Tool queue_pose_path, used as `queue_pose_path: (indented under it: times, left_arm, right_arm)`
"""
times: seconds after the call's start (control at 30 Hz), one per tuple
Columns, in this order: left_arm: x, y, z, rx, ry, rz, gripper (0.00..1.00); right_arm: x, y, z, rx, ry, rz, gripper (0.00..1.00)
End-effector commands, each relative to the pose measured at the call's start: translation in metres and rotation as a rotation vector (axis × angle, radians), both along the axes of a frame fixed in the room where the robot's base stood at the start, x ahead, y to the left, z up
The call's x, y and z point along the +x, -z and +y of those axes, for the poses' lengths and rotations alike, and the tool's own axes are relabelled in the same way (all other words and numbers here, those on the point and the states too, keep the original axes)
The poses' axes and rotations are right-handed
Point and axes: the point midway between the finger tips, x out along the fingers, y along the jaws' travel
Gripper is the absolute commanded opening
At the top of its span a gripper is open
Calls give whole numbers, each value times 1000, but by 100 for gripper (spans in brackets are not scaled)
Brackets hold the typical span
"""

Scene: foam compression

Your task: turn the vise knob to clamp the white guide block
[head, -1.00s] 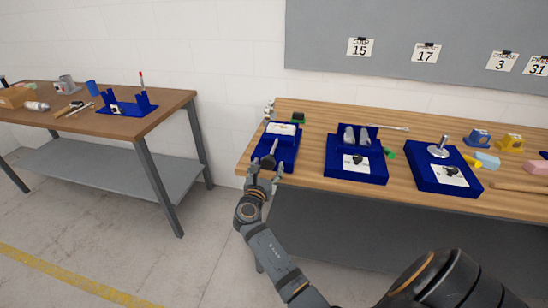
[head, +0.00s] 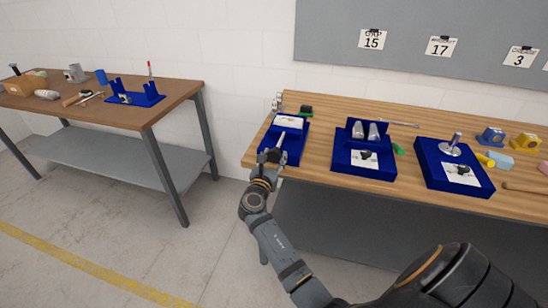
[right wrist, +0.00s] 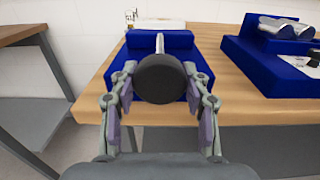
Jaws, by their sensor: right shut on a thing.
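The blue vise (head: 294,150) sits at the left end of the right-hand wooden table. The white guide block (head: 289,121) lies at its back; in the right wrist view a white top edge (right wrist: 163,26) shows behind the blue body. The vise's dark round knob (right wrist: 160,78) sits at the front end of a light metal screw (head: 279,139). My right gripper (head: 271,159) is at the knob, its two fingers on either side of it and shut on it. Contact between block and vise jaw is too small to tell. My left gripper is out of view.
Two more blue fixtures, one with metal cylinders (head: 374,131) and one with a metal post (head: 452,146), stand to the right. A second wooden table (head: 120,112) with a blue bracket and small items stands at the left, across a floor gap.

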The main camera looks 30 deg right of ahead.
Motion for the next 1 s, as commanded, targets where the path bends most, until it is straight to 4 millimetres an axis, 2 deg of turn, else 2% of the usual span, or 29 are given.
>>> queue_pose_path:
  times: [0.37,1.0]
  left_arm:
    - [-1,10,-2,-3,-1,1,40]
    - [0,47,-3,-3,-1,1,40]
  right_arm:
    - [0,2,0,101,0,-119,16]
    - [2,2,1,489,-1,-574,16]
